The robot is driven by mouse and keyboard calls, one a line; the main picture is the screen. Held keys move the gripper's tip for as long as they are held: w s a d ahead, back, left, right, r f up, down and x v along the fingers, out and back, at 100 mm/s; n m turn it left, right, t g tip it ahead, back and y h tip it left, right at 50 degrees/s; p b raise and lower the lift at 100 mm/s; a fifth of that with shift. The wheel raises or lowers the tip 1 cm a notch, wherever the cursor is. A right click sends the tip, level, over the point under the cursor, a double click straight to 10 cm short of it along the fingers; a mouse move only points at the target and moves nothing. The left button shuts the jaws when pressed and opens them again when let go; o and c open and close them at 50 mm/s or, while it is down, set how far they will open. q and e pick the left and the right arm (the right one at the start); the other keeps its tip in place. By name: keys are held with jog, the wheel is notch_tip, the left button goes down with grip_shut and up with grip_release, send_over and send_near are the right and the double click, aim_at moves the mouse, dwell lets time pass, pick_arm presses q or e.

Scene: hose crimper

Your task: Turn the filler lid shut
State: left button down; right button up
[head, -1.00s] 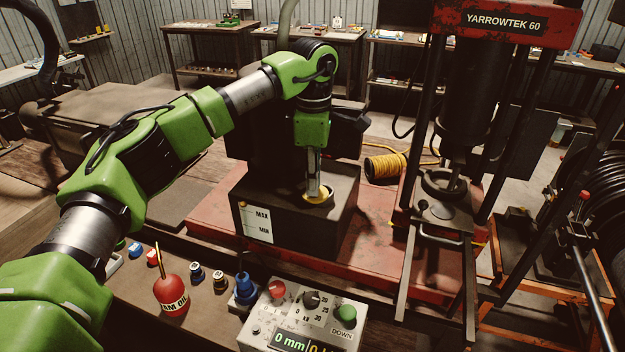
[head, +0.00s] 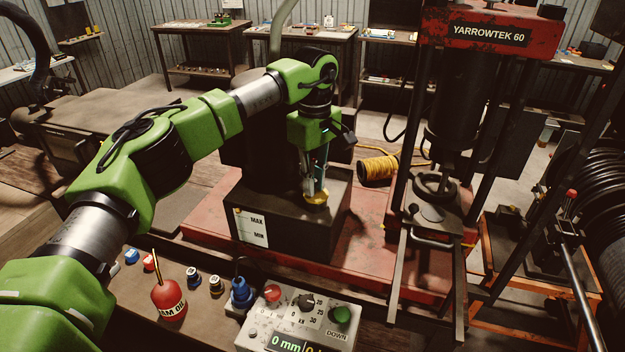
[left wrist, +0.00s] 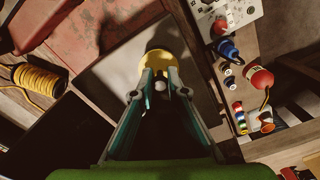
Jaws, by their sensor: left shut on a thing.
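The yellow filler lid (head: 315,198) sits on top of the black oil tank (head: 275,215), whose front carries a MAX/MIN label. My left gripper (head: 313,190) points down at the lid from above and is shut on it. In the left wrist view the lid (left wrist: 159,63) shows between and just beyond the two fingertips (left wrist: 159,75). The fingers hide part of the lid, so I cannot tell how far it is turned. My right gripper is in neither view.
A control box (head: 298,322) with knobs stands in front of the tank. A red oil can (head: 167,300) and several small fittings lie to its left. The red press (head: 460,130) stands at the right.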

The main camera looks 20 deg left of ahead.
pick_arm(q)
jog(key=shift+r, duration=0.15)
dwell(0.3)
jog(key=c, duration=2)
grip_release()
notch_tip(320, 180, up, 12)
jog(key=shift+f, duration=0.1)
